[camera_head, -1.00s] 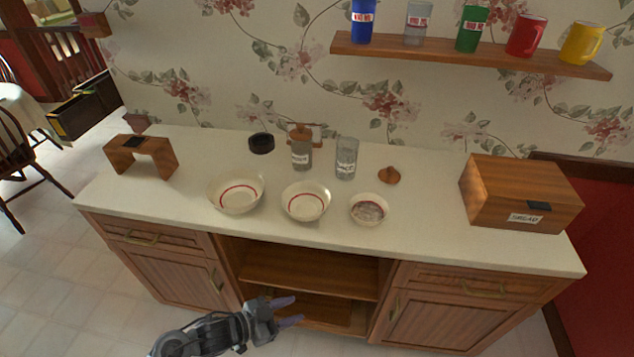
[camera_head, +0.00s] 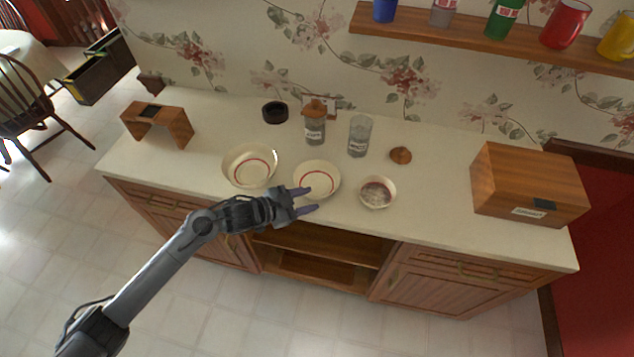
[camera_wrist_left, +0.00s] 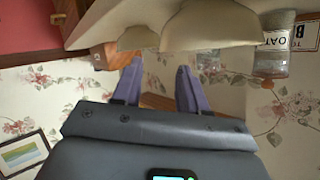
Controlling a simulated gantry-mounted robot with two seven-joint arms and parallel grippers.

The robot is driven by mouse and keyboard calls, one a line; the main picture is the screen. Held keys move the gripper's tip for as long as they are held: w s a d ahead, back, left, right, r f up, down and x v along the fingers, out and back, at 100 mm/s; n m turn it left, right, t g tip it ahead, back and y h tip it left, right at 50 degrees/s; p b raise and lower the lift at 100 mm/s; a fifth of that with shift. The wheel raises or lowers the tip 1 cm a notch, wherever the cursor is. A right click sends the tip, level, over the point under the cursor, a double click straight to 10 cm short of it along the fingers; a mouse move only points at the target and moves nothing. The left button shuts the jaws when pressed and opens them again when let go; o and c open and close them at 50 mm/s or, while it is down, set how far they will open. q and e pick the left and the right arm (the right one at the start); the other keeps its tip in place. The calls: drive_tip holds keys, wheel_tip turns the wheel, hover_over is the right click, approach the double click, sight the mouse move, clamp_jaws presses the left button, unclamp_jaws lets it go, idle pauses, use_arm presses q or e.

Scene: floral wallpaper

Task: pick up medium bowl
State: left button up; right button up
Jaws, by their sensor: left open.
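Three cream bowls stand in a row on the counter. The middle one, the medium bowl (camera_head: 318,174), has a red ring inside. In the wrist view a cream bowl that appears to be it (camera_wrist_left: 212,28) shows upside down past the fingers. The larger bowl (camera_head: 249,160) is to its left and the small bowl (camera_head: 377,194), with something brownish inside, to its right. My left gripper (camera_head: 313,198) is open and empty at the medium bowl's near left side. One finger overlaps the bowl's near edge in the head view; I cannot tell whether they touch. My right gripper is out of view.
Behind the bowls stand a jar with a wooden lid (camera_head: 314,125), a clear glass jar (camera_head: 360,135), a dark round object (camera_head: 274,112) and a wooden lid (camera_head: 401,155). A wooden box (camera_head: 528,185) is at the right, a wooden stand (camera_head: 158,122) at the left. Mugs line a shelf (camera_head: 480,42).

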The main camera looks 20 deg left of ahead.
use_arm(q)
drive_tip(key=shift+a+f+b+x, duration=0.15)
drive_tip(key=shift+b+x, duration=0.05)
drive_tip(key=shift+x, duration=1.45)
drive_tip(key=shift+a+f+b+x, duration=0.1)
drive_tip(key=shift+b+x, duration=0.05)
drive_tip(key=shift+x, duration=1.55)
drive_tip(key=shift+w, duration=0.1)
clamp_jaws()
